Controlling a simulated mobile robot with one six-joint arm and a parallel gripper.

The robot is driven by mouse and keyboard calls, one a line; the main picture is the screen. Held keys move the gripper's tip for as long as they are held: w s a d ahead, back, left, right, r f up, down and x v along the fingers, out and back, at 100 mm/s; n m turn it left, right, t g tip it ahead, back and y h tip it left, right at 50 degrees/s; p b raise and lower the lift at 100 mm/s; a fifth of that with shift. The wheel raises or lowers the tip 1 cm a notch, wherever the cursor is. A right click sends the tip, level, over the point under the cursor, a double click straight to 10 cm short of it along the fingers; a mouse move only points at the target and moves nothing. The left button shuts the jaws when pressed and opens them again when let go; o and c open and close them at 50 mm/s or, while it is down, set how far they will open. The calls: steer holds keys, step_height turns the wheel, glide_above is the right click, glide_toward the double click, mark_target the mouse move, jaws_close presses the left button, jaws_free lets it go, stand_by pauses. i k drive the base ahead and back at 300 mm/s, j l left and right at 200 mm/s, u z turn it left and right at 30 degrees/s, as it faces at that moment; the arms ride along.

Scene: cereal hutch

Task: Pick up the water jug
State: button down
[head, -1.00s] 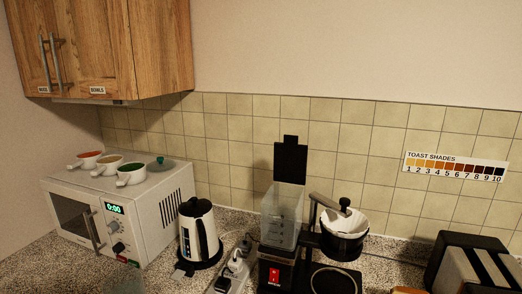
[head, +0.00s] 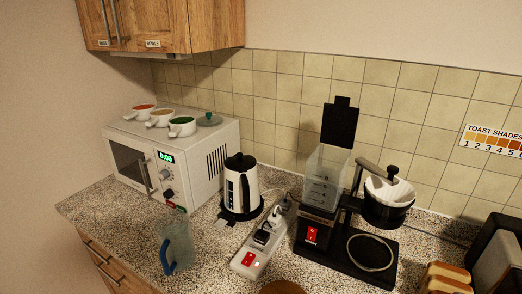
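The water jug (head: 178,243) is a clear, bluish see-through jug with a blue handle. It stands upright on the speckled counter (head: 105,213), near its front edge, in front of the microwave and to the left of the power strip. How much water is in it, if any, I cannot tell. My gripper is not in view.
A white and black kettle (head: 241,188) stands behind the jug to the right. A power strip (head: 254,252) with plugs lies beside it. The coffee maker (head: 318,222) stands further right. The microwave (head: 178,158) carries several small bowls. Counter left of the jug is clear.

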mark_target(173, 230)
steer(key=u, duration=1.3)
steer(key=i+j+u, duration=0.45)
steer(key=i+u, duration=0.3)
steer(key=k, duration=0.1)
